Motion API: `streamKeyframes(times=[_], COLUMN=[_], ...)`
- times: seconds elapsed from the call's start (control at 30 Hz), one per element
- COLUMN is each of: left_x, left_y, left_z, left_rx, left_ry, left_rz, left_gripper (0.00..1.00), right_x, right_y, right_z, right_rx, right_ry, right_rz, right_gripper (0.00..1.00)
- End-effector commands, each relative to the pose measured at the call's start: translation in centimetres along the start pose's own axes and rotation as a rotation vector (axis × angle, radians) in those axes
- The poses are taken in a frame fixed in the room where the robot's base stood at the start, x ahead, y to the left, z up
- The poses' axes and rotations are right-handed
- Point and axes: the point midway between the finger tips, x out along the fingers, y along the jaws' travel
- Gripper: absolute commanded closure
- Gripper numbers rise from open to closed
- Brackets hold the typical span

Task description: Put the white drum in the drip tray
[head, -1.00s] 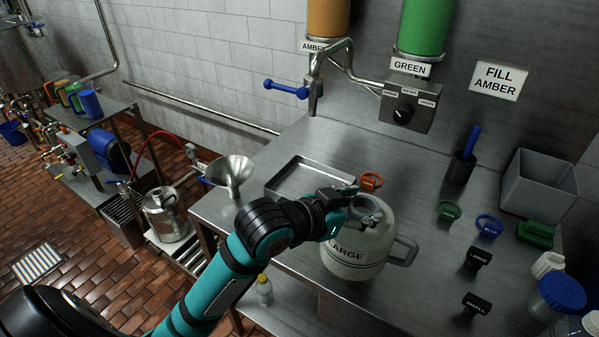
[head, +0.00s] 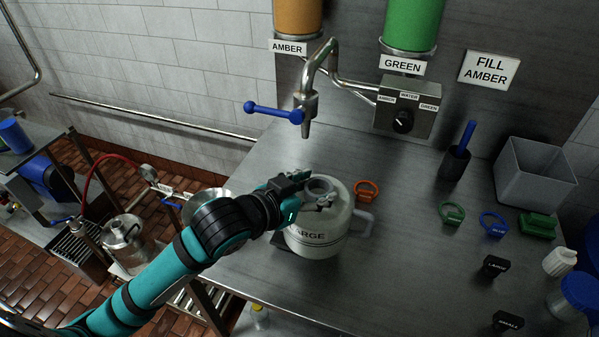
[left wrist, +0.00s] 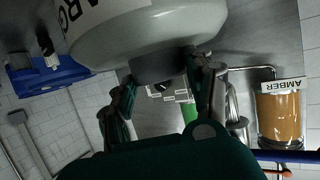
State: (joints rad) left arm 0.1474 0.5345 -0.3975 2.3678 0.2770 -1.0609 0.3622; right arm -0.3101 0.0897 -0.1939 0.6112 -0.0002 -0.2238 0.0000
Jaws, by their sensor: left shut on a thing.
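The white drum (head: 318,240), labelled LARGE, stands upright at the middle of the steel bench in the head view, with a side handle on its right. My left gripper (head: 308,190) is shut on its top, at the neck. In the left wrist view the drum (left wrist: 150,35) fills the top and its dark neck lies between my fingers (left wrist: 162,85). The drip tray cannot be made out now; the drum and my arm cover the place below the spout. A dark patch shows under the drum's lower left; I cannot tell whether it is tray or shadow. My right gripper is not in view.
The spout (head: 306,115) with a blue lever (head: 272,112) hangs behind the drum. An orange ring (head: 366,189) lies close to its right. A funnel (head: 207,197) is partly behind my arm. Caps, tags and a grey bin (head: 535,175) stand at right.

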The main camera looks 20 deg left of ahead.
Motion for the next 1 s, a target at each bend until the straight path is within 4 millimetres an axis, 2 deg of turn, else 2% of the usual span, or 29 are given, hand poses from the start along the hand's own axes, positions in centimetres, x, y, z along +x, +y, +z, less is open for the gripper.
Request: streamKeyframes(times=[0.2,0.4,0.57,0.83,1.0], left_x=[2.9,5.0,5.7,6.8,7.0], left_y=[-4.7,-7.7,-8.6,-8.6,-8.6], left_z=[-1.2,-1.6,-1.6,1.4,1.7], left_rx=[0.001,0.001,0.0,-0.001,0.003], left_ry=[0.003,0.004,0.004,0.001,0.005], left_rz=[-0.006,-0.002,-0.001,0.0,0.0], left_gripper=[1.0,1.0,1.0,1.0,1.0], right_x=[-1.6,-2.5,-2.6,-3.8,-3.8], right_y=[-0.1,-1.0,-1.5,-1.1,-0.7], right_z=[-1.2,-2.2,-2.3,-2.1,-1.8], right_rx=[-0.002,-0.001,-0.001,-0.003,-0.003], right_ry=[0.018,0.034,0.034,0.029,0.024], right_rz=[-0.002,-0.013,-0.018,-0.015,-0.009], right_gripper=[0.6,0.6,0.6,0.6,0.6])
